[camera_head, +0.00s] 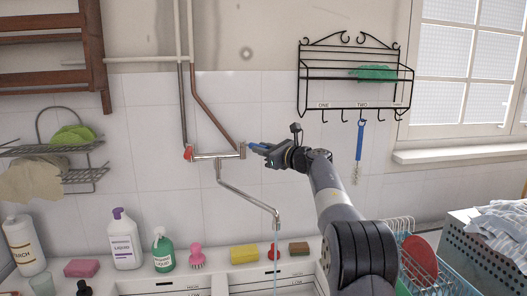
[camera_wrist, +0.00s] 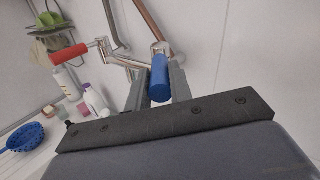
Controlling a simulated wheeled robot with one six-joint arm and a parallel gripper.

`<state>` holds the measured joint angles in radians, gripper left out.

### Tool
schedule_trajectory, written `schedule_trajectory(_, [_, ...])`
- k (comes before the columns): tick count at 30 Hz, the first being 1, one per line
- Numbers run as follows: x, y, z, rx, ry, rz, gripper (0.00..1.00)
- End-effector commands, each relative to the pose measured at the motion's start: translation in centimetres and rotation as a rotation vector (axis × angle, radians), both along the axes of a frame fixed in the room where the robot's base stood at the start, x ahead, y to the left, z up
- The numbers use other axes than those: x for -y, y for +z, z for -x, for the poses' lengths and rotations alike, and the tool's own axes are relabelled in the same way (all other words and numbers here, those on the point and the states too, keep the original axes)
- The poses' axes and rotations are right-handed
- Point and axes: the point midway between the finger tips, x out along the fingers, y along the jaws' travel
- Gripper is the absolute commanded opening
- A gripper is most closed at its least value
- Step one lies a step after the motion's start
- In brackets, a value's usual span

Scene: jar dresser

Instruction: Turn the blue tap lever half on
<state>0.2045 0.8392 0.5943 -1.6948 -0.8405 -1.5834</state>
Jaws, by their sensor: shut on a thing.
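The blue tap lever (camera_head: 255,145) is on the right end of the wall-mounted mixer tap (camera_head: 215,156). In the wrist view the blue lever (camera_wrist: 159,80) points toward the camera between my gripper's two fingers. My gripper (camera_head: 265,149) is shut on the blue lever, reaching in from the right. The fingers also show in the wrist view (camera_wrist: 159,88), one on each side of the lever. The red tap lever (camera_head: 188,153) is on the left end of the tap, and it also shows in the wrist view (camera_wrist: 69,54). A thin bluish stream of water (camera_head: 276,246) falls from the spout (camera_head: 250,198).
A black wire rack (camera_head: 352,82) with hooks and a hanging blue brush (camera_head: 360,145) is right of the tap. Bottles, including a white one (camera_head: 123,240) and a green one (camera_head: 163,252), stand on the counter below. A dish rack (camera_head: 430,275) is lower right.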

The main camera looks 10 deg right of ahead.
Motion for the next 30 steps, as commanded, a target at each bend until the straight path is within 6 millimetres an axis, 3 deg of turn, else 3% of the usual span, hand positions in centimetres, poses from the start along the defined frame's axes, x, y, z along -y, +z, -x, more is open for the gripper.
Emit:
schedule_trajectory(9, [0.0,0.0,0.0,-0.001,0.001,-0.001,0.42])
schedule_trajectory(18, [0.3,-0.1,0.4,0.001,0.000,-0.001,0.42])
schedule_trajectory(23, [1.6,-0.3,2.0,0.001,-0.002,-0.002,0.42])
schedule_trajectory(30, [4.4,-0.3,5.9,0.001,-0.003,0.000,0.42])
